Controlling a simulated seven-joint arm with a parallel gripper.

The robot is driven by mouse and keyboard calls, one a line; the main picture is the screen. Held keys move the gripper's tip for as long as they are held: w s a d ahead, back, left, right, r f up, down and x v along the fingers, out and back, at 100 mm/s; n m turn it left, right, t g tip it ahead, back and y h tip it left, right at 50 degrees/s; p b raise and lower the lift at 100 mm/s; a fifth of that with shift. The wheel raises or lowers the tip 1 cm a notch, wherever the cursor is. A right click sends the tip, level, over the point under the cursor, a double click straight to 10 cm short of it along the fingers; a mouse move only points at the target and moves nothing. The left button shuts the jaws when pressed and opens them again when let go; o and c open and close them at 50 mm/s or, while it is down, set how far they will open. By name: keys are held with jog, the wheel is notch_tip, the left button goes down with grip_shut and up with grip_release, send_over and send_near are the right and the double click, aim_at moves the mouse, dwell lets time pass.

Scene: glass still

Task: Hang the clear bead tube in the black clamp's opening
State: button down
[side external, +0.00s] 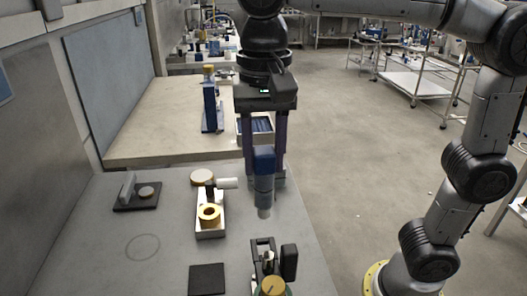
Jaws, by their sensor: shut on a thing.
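My gripper (264,168) points down and is shut on an upright tube with a blue upper part, which I take to be the bead tube (263,190). Its lower part is greyish blue and ends in a pale tip, held above the grey bench. The beads are too small to make out. A black fixture (289,262) stands at the bottom of the side view, below and a little right of the tube tip; it looks like the black clamp. A gold round knob or cap is in front of it. Its opening cannot be made out clearly. The tube is apart from it.
A white tray (210,231) holding a gold ring (209,214) sits left of the tube. A black square pad (207,279) lies near the front. A black plate with a grey upright (136,196) stands further left. The grey bench between them is clear.

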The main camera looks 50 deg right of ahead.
send_over(264, 217)
jog(key=shift+w+d+f, duration=0.1)
jog(key=shift+d+f, duration=0.05)
jog(key=shift+f, duration=0.6)
jog(key=shift+w+d+f, duration=0.15)
jog(key=shift+f, duration=0.6)
jog(key=shift+w+d+f, duration=0.1)
jog(key=shift+d+f, duration=0.05)
jog(key=shift+f, duration=0.6)
jog(key=shift+f, duration=3.3)
dwell(0.6)
jog(key=c, duration=0.8)
grip_release()
jog(key=shift+o, duration=0.2)
jog(key=o, duration=0.6)
jog(key=shift+c, duration=0.2)
